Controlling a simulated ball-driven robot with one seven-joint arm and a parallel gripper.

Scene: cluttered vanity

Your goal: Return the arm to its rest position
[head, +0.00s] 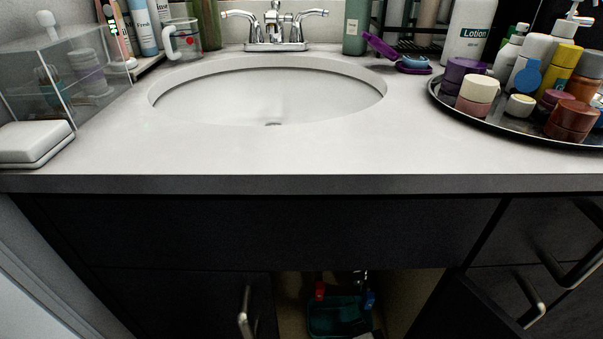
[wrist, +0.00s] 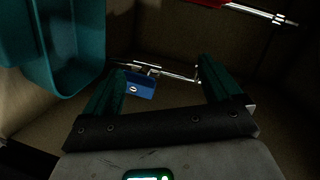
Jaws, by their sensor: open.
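My gripper (wrist: 163,72) shows in the wrist view with its two dark teal fingers spread apart and nothing held between them. It is inside a dim, brown-walled space that looks like the cabinet under the sink. A blue valve handle (wrist: 140,86) appears between the fingers, nearer the left one; I cannot tell whether they touch. A teal bin (wrist: 62,45) is to the left of the gripper. I cannot make out my gripper in the head view.
In the head view, the open cabinet holds the teal bin (head: 337,316), a red handle (head: 320,291) and a blue handle (head: 369,300). The counter (head: 260,153) overhangs it. A cabinet door with a handle (head: 244,312) is left of the opening. Metal pipes (wrist: 258,13) cross the wrist view.

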